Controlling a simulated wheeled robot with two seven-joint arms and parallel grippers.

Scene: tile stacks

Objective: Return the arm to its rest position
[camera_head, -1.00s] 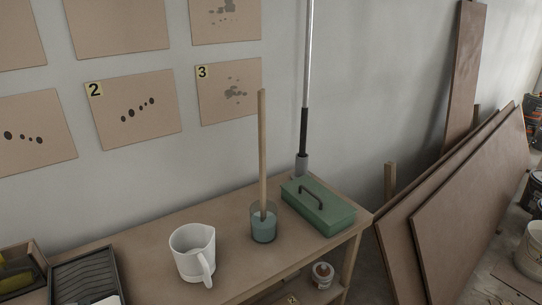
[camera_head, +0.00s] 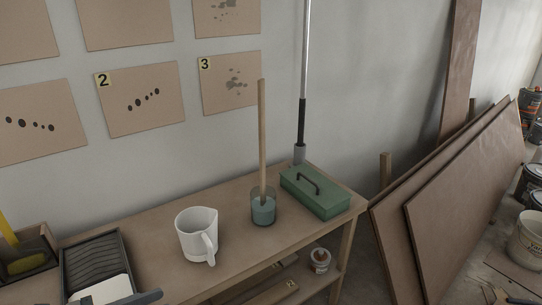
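Neither of my grippers can be made out in the head view, and neither arm is clearly seen. A small dark grey shape (camera_head: 140,298) cuts into the bottom edge, left of centre; I cannot tell what it is. On the wooden table (camera_head: 165,278) stand a white jug (camera_head: 190,236), a glass (camera_head: 264,213) with a wooden stick (camera_head: 262,140) upright in it, and a closed green box (camera_head: 316,193) with a dark handle.
A dark ribbed tray (camera_head: 93,262) with a white piece (camera_head: 104,290) lies at the left, beside a wooden box (camera_head: 32,250). A small pot (camera_head: 319,261) stands on the lower shelf. Brown boards (camera_head: 465,200) lean at the right. Table space around the jug is clear.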

